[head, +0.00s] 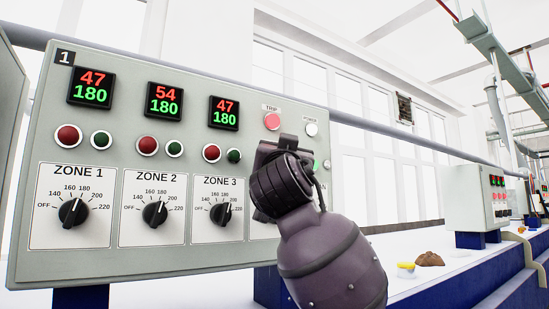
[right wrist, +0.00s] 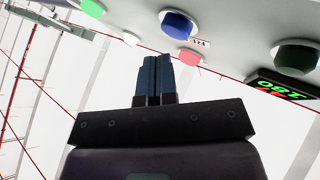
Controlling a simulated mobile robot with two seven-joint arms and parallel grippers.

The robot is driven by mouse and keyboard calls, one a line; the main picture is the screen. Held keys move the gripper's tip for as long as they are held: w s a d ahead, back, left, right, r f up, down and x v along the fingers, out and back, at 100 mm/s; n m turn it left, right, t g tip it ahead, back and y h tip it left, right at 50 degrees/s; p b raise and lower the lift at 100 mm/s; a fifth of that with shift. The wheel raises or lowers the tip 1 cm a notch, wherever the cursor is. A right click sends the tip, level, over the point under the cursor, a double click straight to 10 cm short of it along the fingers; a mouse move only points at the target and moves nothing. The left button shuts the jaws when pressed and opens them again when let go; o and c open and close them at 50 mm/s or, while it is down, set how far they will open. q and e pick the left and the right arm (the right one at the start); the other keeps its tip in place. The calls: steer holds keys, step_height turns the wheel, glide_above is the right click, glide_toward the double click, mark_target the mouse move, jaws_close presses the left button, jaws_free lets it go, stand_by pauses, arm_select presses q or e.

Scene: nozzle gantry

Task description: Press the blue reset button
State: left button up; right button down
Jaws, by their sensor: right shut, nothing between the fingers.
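The blue reset button (right wrist: 179,24) shows in the right wrist view as a round blue cap on the grey panel, just above and right of my fingertips. My right gripper (right wrist: 156,58) is shut and empty, its two fingers together and pointing toward the panel. A small gap shows between the fingertips and the blue cap; the exact distance cannot be told. In the head view my right wrist and gripper cover the panel's right part, so the blue button is hidden there. My left gripper is in neither view.
A green button (right wrist: 93,8) and a pink trip lamp (right wrist: 189,57) sit close to the blue one. The control panel (head: 130,260) carries zone displays, lamps and black dials, including the Zone 3 dial (head: 220,214). A smaller control box (head: 468,207) stands farther right.

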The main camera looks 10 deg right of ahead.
steer(key=shift+w, duration=0.1)
stand_by(0.6)
steer(key=shift+w+a, duration=0.15)
steer(key=shift+w, duration=0.15)
steer(key=shift+w+a, duration=0.15)
steer(key=shift+w, duration=0.25)
stand_by(1.0)
steer(key=shift+s, duration=0.15)
steer(key=shift+s+d, duration=0.3)
steer(key=shift+s, duration=0.35)
steer(key=shift+s+d, duration=0.3)
steer(key=shift+s, duration=0.5)
steer(key=shift+s+d, duration=0.25)
steer(key=shift+s, duration=0.5)
steer(key=shift+s+d, duration=0.3)
steer(key=shift+s, duration=0.5)
